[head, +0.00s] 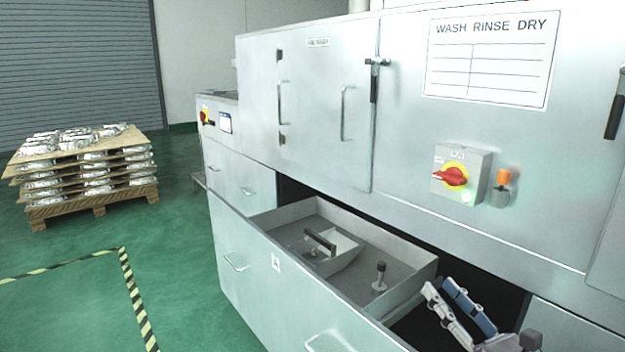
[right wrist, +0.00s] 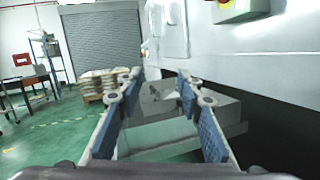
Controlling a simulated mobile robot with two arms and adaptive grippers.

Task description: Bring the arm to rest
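My right gripper (head: 438,286) is at the lower right of the head view, beside the right end of the pulled-out drawer (head: 262,226) of the washing machine. In the right wrist view the right gripper (right wrist: 158,78) has its two blue-padded fingers well apart with nothing between them. The drawer's grey tray (head: 405,285) lies beyond the fingertips. My left gripper is in neither view.
The washing machine's front (head: 330,110) rises behind the drawer, with a red rotary switch (head: 454,176). In the drawer are a smaller bin (head: 335,250) with a dark handle and a knobbed part (head: 380,277). A pallet stack (head: 85,165) stands at left; green floor between is clear.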

